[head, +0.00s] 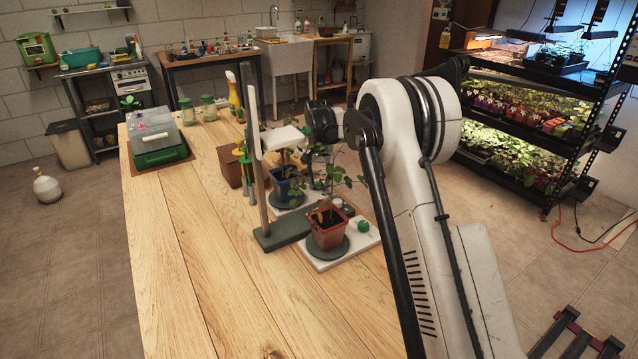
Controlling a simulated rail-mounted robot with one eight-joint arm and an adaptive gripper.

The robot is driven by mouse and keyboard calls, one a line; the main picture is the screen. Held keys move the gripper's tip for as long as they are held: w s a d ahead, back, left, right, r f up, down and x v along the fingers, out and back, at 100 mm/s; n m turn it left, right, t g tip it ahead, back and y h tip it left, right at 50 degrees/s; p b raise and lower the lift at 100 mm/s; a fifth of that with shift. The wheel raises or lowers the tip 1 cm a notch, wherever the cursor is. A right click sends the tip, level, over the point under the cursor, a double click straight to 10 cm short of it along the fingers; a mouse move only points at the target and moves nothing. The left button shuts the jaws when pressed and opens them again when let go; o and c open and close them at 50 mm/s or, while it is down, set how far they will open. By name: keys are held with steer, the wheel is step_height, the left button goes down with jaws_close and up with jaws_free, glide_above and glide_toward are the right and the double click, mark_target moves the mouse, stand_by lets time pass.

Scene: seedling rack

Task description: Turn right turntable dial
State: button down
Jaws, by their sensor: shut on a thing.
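Two potted plants stand on round dark turntables with white bases. The nearer red-brown pot (328,231) is on the nearer turntable (331,251), with a green dial (363,226) at the right of its white base (374,240). The blue pot (287,183) stands farther back, on the far turntable. My gripper (318,181) points down just right of the blue pot, where that far turntable's dial would be. It appears shut on that dial. Leaves and the nearer plant partly cover the fingers, and the dial itself is hidden.
An upright post on a dark green foot (283,232) stands left of the pots, with a white head. The wooden table (215,270) is mostly clear at front left.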

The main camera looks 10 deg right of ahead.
mark_target(319, 182)
stand_by(0.3)
steer(key=c, duration=1.4)
jaws_free()
step_height(319, 182, up, 12)
steer(key=shift+r, duration=0.1)
